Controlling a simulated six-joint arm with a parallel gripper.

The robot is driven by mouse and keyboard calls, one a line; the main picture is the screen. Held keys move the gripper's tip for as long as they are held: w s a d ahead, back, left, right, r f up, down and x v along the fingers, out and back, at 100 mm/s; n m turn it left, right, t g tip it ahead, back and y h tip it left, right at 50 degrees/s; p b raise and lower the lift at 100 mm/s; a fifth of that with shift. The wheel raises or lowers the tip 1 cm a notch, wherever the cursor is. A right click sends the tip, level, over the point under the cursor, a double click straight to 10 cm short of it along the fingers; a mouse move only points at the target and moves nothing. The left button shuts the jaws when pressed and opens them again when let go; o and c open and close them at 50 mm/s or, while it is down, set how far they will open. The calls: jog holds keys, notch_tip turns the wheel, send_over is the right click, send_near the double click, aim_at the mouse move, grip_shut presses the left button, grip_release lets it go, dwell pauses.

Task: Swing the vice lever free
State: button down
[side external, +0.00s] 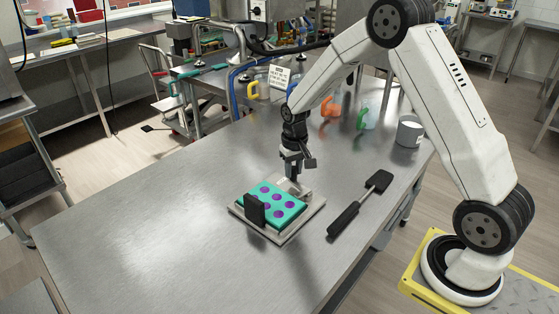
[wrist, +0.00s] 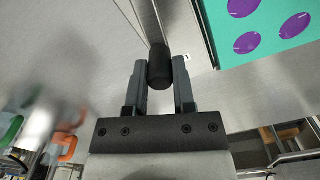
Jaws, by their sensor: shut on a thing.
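The vice (side external: 240,213) is a pale base plate on the steel table, with a dark upright block (side external: 255,209) at its near left side. A teal mould (side external: 273,207) with several purple gummies sits on it; the mould also shows at the upper right of the wrist view (wrist: 268,52). My gripper (side external: 293,184) is at the far right side of the mould. In the wrist view, my gripper (wrist: 159,78) is shut on the black cylindrical grip of the vice lever (wrist: 160,67). The lever's thin rod runs up out of that view. The side view mostly hides the lever behind my gripper.
A black spatula (side external: 360,203) lies on the table right of the vice. A grey metal cup (side external: 409,132) and jugs with orange (side external: 330,106) and green (side external: 362,118) handles stand toward the back. The table's left part is clear.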

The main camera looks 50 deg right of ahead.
jog(key=d+m, duration=0.1)
jog(key=m, duration=0.2)
jog(key=s+d+m, duration=0.1)
jog(key=m, duration=0.1)
jog(key=shift+s+d+r, duration=0.1)
jog(key=shift+d, duration=0.25)
jog(key=shift+s+d+m, duration=0.35)
jog(key=shift+s+m, duration=0.1)
jog(key=shift+m, duration=0.7)
jog(key=shift+s+d+m, duration=0.35)
jog(key=shift+s+m, duration=0.1)
jog(key=shift+m, duration=0.7)
jog(key=shift+c, duration=2.2)
grip_release()
notch_tip(320, 180, up, 8)
jog(key=s+a+n+t, duration=0.2)
jog(key=s+a+n, duration=1.1)
jog(key=s+a, duration=0.1)
jog(key=shift+a+f+n+t, duration=0.3)
jog(key=shift+f+n, duration=0.1)
